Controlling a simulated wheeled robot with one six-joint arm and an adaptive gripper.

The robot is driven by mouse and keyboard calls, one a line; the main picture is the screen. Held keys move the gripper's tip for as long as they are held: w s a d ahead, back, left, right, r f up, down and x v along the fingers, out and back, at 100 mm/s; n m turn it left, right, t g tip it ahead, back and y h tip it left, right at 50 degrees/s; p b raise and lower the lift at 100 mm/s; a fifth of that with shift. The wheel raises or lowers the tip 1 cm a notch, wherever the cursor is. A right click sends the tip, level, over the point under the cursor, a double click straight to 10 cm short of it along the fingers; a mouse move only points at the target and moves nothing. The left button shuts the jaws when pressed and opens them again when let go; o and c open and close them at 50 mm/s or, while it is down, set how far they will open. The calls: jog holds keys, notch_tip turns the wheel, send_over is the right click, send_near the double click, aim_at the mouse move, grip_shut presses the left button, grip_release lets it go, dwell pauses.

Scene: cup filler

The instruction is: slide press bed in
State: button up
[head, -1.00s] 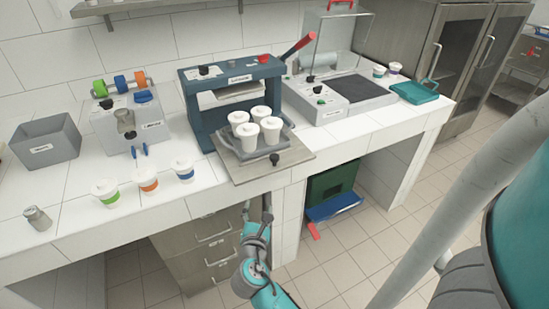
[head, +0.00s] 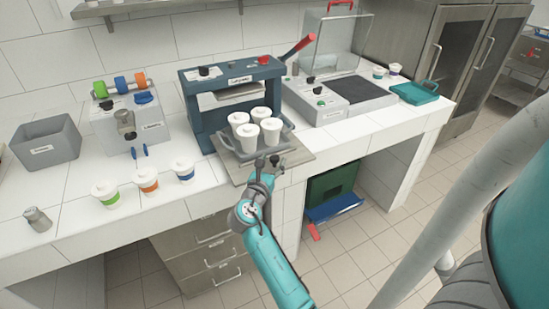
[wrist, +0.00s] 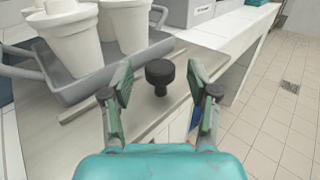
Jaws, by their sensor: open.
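The press (head: 232,88) is a dark blue frame with a red-handled lever on its right. Its flat bed (head: 301,160) sticks out at the front, over the counter edge. A grey tray (head: 229,146) with several white lidded cups (head: 271,130) stands on the bed. A black knob (wrist: 160,74) rises from the bed near its front edge. My gripper (head: 268,162) is at the bed's front edge. In the wrist view my gripper (wrist: 161,88) is open, with the knob between and slightly beyond its fingertips, no contact visible.
Three cups with green, orange and blue bands (head: 148,181) stand on the counter to the left. A grey bin (head: 45,142) and a roll machine (head: 130,125) are further left. A grey sealer with a clear cover (head: 340,90) is to the right. Floor in front is clear.

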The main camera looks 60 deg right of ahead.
jog(key=shift+x, duration=1.3)
jog(key=shift+c, duration=0.3)
grip_shut()
